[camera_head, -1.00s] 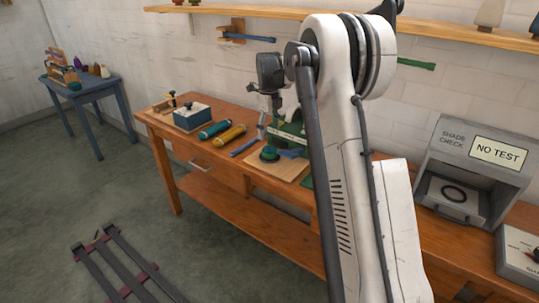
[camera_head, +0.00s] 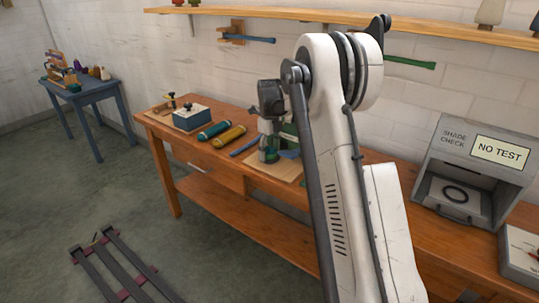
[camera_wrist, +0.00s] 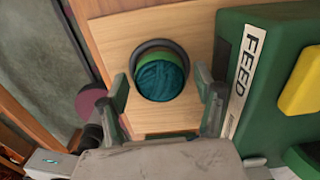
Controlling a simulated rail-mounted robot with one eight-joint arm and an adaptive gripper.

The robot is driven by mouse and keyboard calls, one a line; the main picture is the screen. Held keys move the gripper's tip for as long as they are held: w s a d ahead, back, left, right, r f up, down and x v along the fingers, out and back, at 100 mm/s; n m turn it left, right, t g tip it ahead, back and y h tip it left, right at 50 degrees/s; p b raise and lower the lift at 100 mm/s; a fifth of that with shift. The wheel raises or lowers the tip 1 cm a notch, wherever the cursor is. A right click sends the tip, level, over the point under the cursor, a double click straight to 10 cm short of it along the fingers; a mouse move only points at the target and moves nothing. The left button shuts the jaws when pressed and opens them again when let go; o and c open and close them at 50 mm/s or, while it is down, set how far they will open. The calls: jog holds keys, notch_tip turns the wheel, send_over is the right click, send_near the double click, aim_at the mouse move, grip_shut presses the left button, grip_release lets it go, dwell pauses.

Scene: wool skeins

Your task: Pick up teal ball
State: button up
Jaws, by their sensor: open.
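The teal ball (camera_wrist: 160,79) is a round wound ball of yarn. In the wrist view it sits inside a dark ring with a green inner edge (camera_wrist: 133,60), on a light wooden board (camera_wrist: 110,33). My gripper (camera_wrist: 165,90) is open, with one finger on each side of the ball's near part in the picture. I cannot tell whether the fingers touch it. In the head view my gripper (camera_head: 268,150) is down over the board (camera_head: 258,168), and the ball is mostly hidden there.
A green machine marked FEED (camera_wrist: 262,75) stands close to the right of the board. On the bench, a teal skein (camera_head: 214,130), a yellow skein (camera_head: 230,137) and a blue bar (camera_head: 245,147) lie to the left. A grey shade-check box (camera_head: 472,165) stands at the right.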

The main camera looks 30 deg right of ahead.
jog(key=shift+c, duration=0.5)
jog(key=c, duration=1.3)
